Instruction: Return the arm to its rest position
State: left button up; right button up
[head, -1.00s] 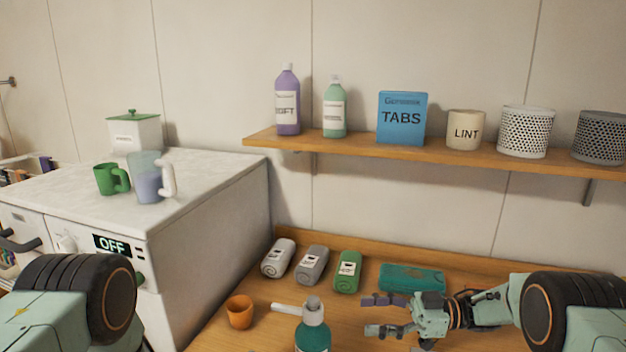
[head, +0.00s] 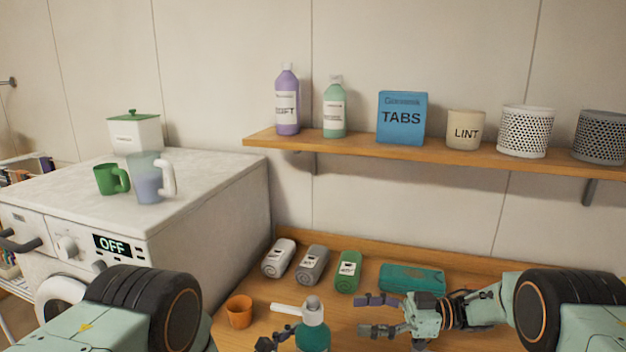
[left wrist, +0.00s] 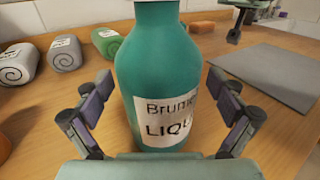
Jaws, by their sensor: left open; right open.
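A teal pump bottle (head: 313,333) with a white pump head stands on the wooden counter at the bottom middle of the head view. In the left wrist view the bottle (left wrist: 160,70) fills the middle, its label partly readable as "LIQU". My left gripper (left wrist: 160,92) is open, one finger on each side of the bottle, with gaps visible on both sides. In the head view only a dark part of it shows left of the bottle. My right gripper (head: 368,314) is open and empty above the counter, right of the bottle.
An orange cup (head: 239,311) stands left of the bottle. Rolled towels (head: 312,265) and a teal case (head: 412,278) lie behind. A shelf (head: 440,155) holds bottles, a box and canisters. A washer (head: 215,215) stands left, with a mug (head: 110,179) and jug on top. A grey mat (left wrist: 262,75) lies right.

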jog(key=a, duration=0.4)
jog(key=shift+a, duration=0.4)
jog(key=shift+d, duration=0.1)
